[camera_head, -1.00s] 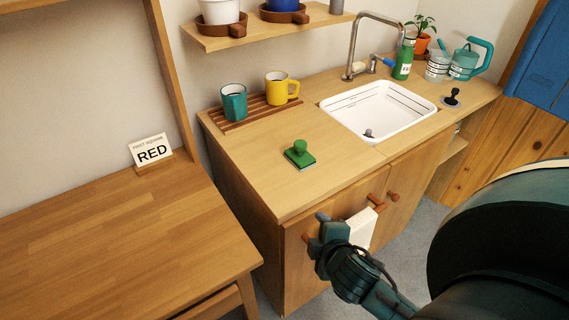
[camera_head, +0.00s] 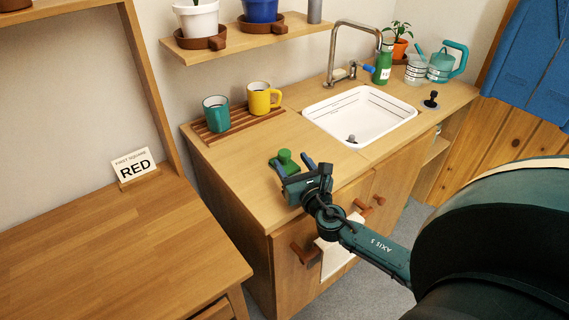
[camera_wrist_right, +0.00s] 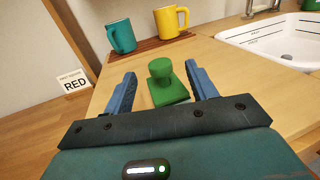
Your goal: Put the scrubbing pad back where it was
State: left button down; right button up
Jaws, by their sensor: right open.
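The green scrubbing pad (camera_head: 286,162) with its round knob lies on the wooden counter (camera_head: 240,165), in front of the rack. It also shows in the right wrist view (camera_wrist_right: 162,84), knob up, ahead of my fingers and between their lines. My right gripper (camera_head: 295,168) is open and empty, close to the pad on its near side; its blue fingers also show in the right wrist view (camera_wrist_right: 160,90). I cannot tell whether they touch the pad. Part of the pad is hidden by the gripper in the head view. My left gripper is not in view.
A teal mug (camera_head: 216,114) and a yellow mug (camera_head: 263,98) stand on a slatted rack behind the pad. A white sink (camera_head: 360,115) with a tap lies to the right. A card reading RED (camera_head: 133,167) stands on the table at left. A white towel (camera_head: 336,258) hangs below the counter.

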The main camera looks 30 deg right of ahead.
aim_at(287, 158)
jog(key=w, duration=0.3)
jog(key=w+d+f, duration=0.1)
jog(key=w, duration=0.1)
jog(key=shift+w+b, duration=0.3)
jog(key=shift+w, duration=0.05)
jog(key=shift+r, duration=0.15)
jog(key=c, duration=1.2)
